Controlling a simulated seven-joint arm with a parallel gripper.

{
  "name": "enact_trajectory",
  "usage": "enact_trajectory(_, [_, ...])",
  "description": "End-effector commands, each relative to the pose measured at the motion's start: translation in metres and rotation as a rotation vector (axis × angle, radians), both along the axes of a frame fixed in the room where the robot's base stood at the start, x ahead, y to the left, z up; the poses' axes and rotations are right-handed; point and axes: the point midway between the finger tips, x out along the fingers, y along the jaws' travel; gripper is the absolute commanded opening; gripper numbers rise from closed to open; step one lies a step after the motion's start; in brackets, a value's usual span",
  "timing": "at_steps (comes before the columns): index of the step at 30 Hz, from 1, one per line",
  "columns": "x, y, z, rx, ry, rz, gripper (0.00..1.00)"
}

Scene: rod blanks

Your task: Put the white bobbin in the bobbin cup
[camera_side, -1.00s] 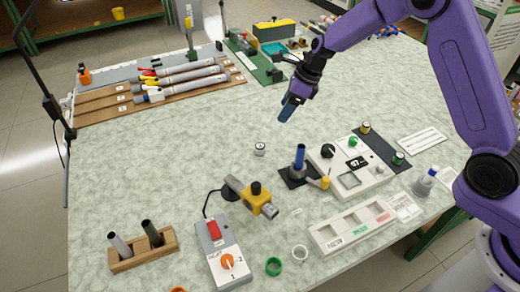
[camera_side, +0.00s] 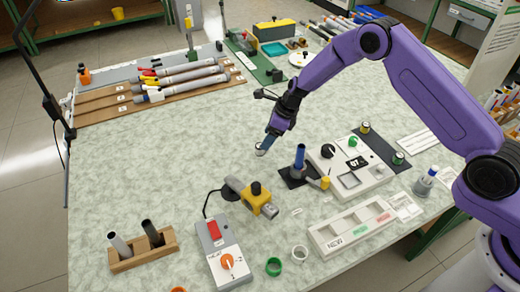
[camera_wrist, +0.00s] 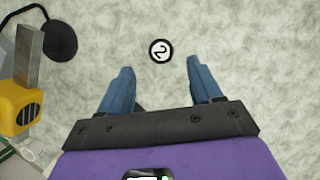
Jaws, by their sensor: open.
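A small round white piece with a dark ring and a "2" on top, seemingly the white bobbin (camera_wrist: 160,50), stands on the bare tabletop. In the side view the white bobbin (camera_side: 260,152) is partly hidden by my fingertips. My gripper (camera_side: 265,146) is open and empty, pointing down above and close beside it. In the wrist view my gripper (camera_wrist: 160,82) has its blue fingers apart, with the bobbin just beyond the gap between them. I cannot tell for certain which piece is the bobbin cup; a small yellow cylinder (camera_side: 325,183) stands beside the upright blue rod.
A yellow clamp (camera_side: 256,199) stands in front of my gripper, and shows at left in the wrist view (camera_wrist: 18,105). The blue rod (camera_side: 300,157) and a control box (camera_side: 372,178) are to the right.

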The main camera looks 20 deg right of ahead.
Motion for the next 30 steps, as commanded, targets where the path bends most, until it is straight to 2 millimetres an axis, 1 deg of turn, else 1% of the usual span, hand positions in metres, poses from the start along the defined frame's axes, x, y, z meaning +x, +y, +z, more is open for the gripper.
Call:
enact_trajectory(3, [0.003, 0.004, -0.007, 0.0, 0.0, 0.0, 0.64])
enact_trajectory(13, [0.015, 0.017, -0.04, 0.0, 0.0, 0.001, 0.64])
enact_trajectory(17, [0.016, 0.019, -0.045, 0.0, 0.0, 0.0, 0.64])
enact_trajectory(24, [0.017, 0.019, -0.046, 0.001, -0.001, 0.0, 0.64])
enact_trajectory(26, [0.016, 0.019, -0.046, 0.0, 0.0, 0.0, 0.45])
enact_trajectory(27, [0.016, 0.019, -0.046, 0.0, 0.0, 0.0, 0.32])
enact_trajectory(29, [0.016, 0.019, -0.046, 0.0, 0.0, 0.0, 0.12])
enact_trajectory(30, [0.016, 0.018, -0.046, 0.0, 0.0, 0.0, 0.05])
